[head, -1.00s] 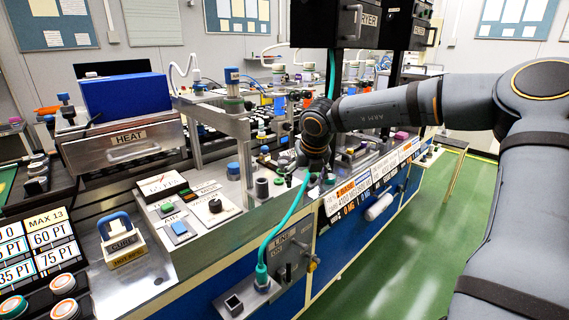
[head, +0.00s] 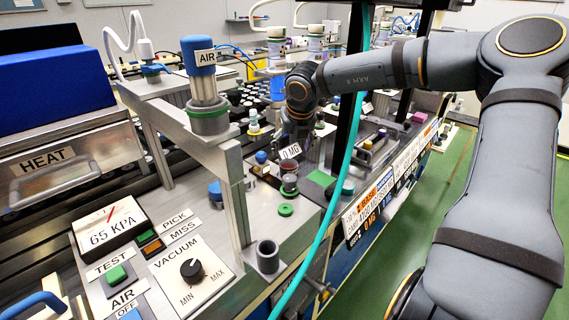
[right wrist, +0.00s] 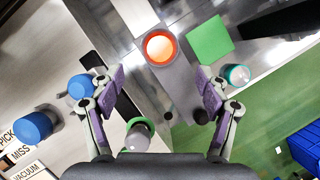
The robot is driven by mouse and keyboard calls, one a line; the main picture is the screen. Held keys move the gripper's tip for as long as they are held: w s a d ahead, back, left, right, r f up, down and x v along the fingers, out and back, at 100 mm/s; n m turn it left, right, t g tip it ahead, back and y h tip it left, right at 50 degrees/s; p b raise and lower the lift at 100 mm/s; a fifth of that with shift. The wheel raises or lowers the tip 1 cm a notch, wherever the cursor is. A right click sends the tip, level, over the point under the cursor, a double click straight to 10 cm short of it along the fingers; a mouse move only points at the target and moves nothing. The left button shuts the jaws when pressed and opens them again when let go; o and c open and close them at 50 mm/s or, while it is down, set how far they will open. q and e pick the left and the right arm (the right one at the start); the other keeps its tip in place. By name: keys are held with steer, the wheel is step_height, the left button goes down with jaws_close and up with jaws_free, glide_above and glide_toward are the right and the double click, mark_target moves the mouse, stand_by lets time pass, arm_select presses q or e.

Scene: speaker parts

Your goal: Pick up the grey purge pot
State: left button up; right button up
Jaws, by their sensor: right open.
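A grey round pot with a bright orange inside (right wrist: 160,47) stands on the metal bench in the right wrist view, beyond and between my right fingertips. It appears to be the small dark cup beside the 0 MG label in the head view (head: 289,184). My right gripper (right wrist: 158,92) is open, with its two purple-padded fingers apart and nothing between them. In the head view my right gripper (head: 302,140) hangs just above the cup, and its fingers are hard to make out. My left gripper is not in view.
A green square (right wrist: 209,40) and a teal-capped part (right wrist: 237,75) lie right of the pot. A green-ringed part (right wrist: 138,132) and a blue cap (right wrist: 82,86) are close to the fingers. A metal frame with an AIR cylinder (head: 203,75) and a teal hose (head: 335,200) rise nearby.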

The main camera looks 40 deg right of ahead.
mark_target(289, 165)
steer(key=b+x, duration=0.4)
steer(key=shift+s+a+f, duration=0.1)
steer(key=shift+f, duration=0.4)
steer(key=shift+w+d+f, duration=0.25)
steer(key=shift+f, duration=0.1)
steer(key=p+x, duration=0.1)
steer(key=x, duration=0.3)
steer(key=shift+w, duration=0.25)
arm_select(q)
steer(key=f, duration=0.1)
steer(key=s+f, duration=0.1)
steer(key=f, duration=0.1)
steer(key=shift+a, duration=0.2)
arm_select(e)
steer(key=shift+s, duration=0.1)
steer(key=shift+c, duration=1.3)
steer(key=c, duration=1)
